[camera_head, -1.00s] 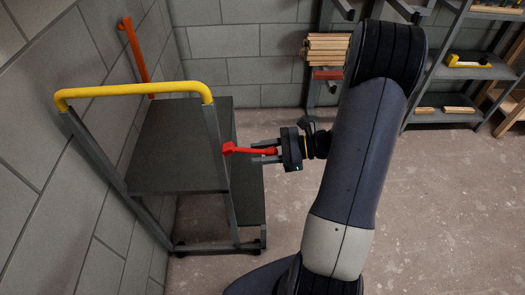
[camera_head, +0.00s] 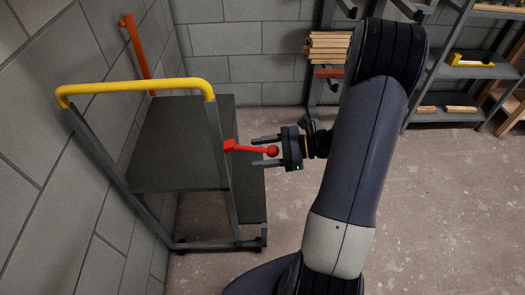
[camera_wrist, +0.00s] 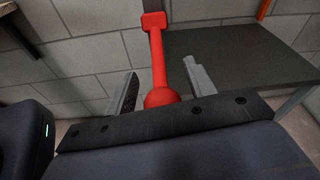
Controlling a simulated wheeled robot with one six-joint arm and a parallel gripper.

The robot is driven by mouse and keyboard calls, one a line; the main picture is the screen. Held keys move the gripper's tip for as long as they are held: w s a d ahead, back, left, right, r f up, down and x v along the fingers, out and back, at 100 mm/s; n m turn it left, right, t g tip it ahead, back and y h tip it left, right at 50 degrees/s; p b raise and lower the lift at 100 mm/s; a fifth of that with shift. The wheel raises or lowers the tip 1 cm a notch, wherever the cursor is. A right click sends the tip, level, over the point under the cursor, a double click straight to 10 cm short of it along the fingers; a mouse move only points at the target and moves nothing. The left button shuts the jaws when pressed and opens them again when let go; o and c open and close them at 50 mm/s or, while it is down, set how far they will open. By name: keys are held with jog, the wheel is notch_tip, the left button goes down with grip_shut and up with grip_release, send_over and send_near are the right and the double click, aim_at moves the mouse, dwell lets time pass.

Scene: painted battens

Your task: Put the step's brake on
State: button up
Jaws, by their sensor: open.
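The step (camera_head: 175,160) is a dark-grey wheeled stand with a yellow handrail (camera_head: 135,87), against the left wall in the head view. A red brake lever (camera_head: 250,149) sticks out from its post to the right, roughly level, and ends in a red ball. My gripper (camera_head: 254,152) is open, with one finger on each side of the lever. In the wrist view, the ball (camera_wrist: 161,97) sits between the spread fingers near the palm, with a gap visible on both sides. The lever's pivot behind the post is not clear.
A red-orange bar (camera_head: 136,55) leans against the wall behind the step. A bundle of battens (camera_head: 328,47) lies on a rack at the back. Shelves (camera_head: 470,70) stand at the right. The floor (camera_head: 430,210) on the right is clear.

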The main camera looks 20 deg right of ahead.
jog(key=v, duration=1)
jog(key=shift+d, duration=0.4)
jog(key=shift+s+r, duration=0.1)
jog(key=x, duration=1)
jog(key=shift+a, duration=0.4)
